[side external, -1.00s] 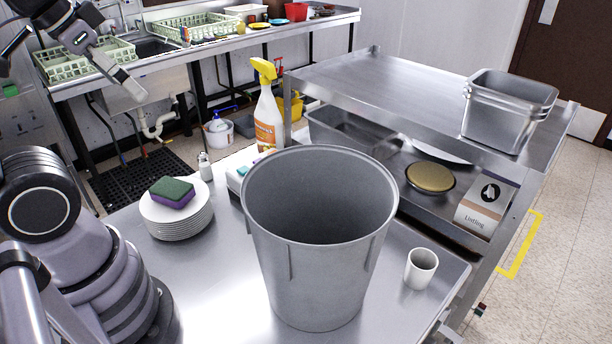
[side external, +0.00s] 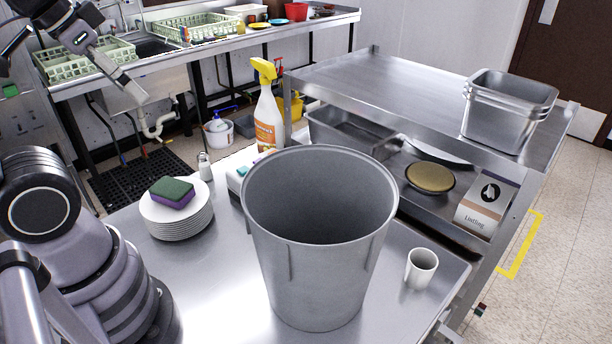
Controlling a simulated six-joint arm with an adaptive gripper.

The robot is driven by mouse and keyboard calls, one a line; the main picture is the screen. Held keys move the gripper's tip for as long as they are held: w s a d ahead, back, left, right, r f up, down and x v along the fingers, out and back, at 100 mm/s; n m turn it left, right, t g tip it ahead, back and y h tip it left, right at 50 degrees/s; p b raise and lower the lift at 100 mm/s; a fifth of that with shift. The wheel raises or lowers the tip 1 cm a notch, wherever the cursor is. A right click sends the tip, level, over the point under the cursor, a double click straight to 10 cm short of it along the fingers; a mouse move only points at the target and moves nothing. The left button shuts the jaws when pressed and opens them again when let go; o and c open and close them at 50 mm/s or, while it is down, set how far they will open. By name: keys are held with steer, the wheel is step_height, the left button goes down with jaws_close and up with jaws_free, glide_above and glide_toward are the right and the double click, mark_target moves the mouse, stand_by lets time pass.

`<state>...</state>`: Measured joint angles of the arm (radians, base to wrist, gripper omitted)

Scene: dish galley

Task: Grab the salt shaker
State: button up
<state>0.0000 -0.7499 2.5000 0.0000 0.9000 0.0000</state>
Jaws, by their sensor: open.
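The salt shaker (side external: 205,166) is a small clear and white shaker with a metallic-looking top. It stands upright on the steel table, just behind the stack of plates. My gripper (side external: 136,92) is at the upper left, in the air above and to the left of the shaker. It is open, empty and apart from the shaker. Its fingers overlap in this view, so the gap between them is hard to see.
A stack of white plates (side external: 180,222) carries a green and purple sponge (side external: 172,192). A large grey bin (side external: 318,270) fills the middle of the table. A spray bottle (side external: 268,115) stands behind it. A white cup (side external: 421,268) is at the right.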

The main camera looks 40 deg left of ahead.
steer(key=m+t+y, duration=0.1)
steer(key=t+y, duration=0.1)
steer(key=y, duration=0.1)
glide_above(199, 155)
step_height(199, 155, down, 19)
steer(key=s+f+h, duration=0.1)
steer(key=f, duration=0.3)
steer(key=s+f+t+h, duration=0.1)
steer(key=f, duration=0.3)
steer(key=s+f+h, duration=0.1)
steer(key=f+h, duration=0.1)
steer(key=f, duration=0.2)
steer(key=shift+s+a, duration=0.2)
steer(key=shift+s, duration=0.1)
steer(key=x, duration=0.6)
steer(key=shift+w, duration=0.25)
